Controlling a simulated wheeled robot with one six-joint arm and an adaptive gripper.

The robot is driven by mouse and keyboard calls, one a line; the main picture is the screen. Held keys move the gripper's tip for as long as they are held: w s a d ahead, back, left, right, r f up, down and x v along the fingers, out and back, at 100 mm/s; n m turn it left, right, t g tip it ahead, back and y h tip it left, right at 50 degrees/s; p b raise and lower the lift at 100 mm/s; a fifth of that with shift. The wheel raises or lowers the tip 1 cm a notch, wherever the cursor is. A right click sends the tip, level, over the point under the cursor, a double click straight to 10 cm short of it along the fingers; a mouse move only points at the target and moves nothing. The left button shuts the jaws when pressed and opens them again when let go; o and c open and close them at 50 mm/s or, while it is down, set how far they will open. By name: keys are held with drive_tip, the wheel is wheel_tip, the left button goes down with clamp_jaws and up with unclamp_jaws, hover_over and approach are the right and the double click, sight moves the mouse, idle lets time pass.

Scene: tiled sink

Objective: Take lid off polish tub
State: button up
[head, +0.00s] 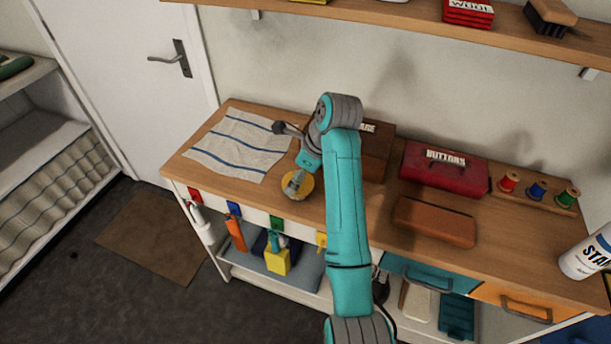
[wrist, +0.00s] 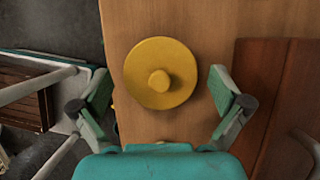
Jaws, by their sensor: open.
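The polish tub's lid (wrist: 160,73) is a round yellow disc with a small knob in its middle, on the wooden counter. It is at the upper middle of the wrist view. In the head view the lid (head: 305,185) is partly covered by my gripper (head: 293,184), near the counter's front edge. In the wrist view my gripper (wrist: 160,86) is open, with one finger to each side of the lid and nothing between them but the lid below. No contact with the lid shows. The tub's body under the lid is hidden.
A brown wooden box (head: 378,150) stands close right of the lid. Beyond it are a red button box (head: 446,170), a brown block (head: 434,222) and thread spools (head: 537,188). A striped cloth (head: 238,146) lies to the left. A wall shelf (head: 400,14) hangs above.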

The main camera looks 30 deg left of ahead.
drive_tip(key=shift+f, duration=0.1)
drive_tip(key=shift+d, duration=0.1)
drive_tip(key=c, duration=1.3)
drive_tip(key=shift+f, duration=0.1)
drive_tip(key=shift+c, duration=0.6)
drive_tip(key=shift+s+f, duration=0.1)
drive_tip(key=shift+f, duration=0.05)
